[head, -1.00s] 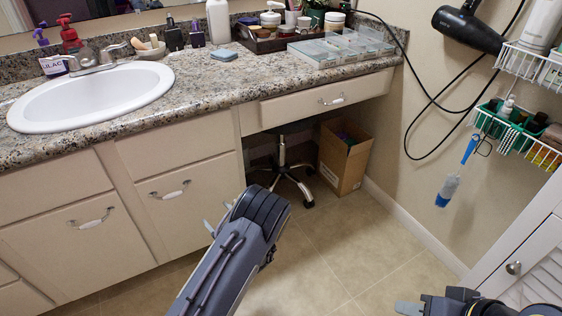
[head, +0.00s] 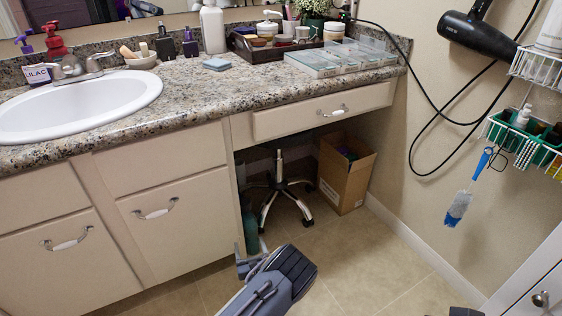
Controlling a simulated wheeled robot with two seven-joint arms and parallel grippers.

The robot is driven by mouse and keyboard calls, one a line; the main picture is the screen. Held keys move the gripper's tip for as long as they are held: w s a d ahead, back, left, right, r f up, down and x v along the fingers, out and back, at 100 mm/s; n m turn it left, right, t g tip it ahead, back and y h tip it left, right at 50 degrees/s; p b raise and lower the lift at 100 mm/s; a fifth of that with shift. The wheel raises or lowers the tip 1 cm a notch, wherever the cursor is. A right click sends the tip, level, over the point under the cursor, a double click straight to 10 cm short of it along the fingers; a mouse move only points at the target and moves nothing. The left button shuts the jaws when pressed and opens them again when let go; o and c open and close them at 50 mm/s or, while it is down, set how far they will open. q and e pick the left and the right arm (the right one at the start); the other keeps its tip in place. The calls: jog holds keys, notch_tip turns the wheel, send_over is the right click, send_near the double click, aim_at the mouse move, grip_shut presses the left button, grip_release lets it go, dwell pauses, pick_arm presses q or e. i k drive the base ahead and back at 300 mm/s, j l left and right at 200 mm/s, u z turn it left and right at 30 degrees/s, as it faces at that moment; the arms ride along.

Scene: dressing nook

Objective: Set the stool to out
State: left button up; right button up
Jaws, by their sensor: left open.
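The stool (head: 281,187) stands in the knee space under the counter. Its chrome column and star-shaped base with casters show; its seat is hidden behind the drawer front. My left gripper (head: 251,254) is low in the head view, in front of the knee space and nearer to me than the stool. It is open and empty, and it does not touch the stool. Its wrist hides part of the floor. Only a dark scrap of what seems to be my right arm shows at the bottom right edge; its fingers are out of view.
A cardboard box (head: 343,178) stands right of the stool. A teal bottle (head: 250,228) stands at the cabinet's side, left of the stool. The drawer (head: 322,110) above is shut. The tiled floor (head: 370,262) is clear.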

aim_at(277, 184)
jog(key=i+l, duration=0.15)
jog(key=i, duration=0.25)
jog(key=i+l, duration=0.1)
jog(key=i, duration=0.35)
jog(key=i+l, duration=0.15)
jog(key=i, duration=0.25)
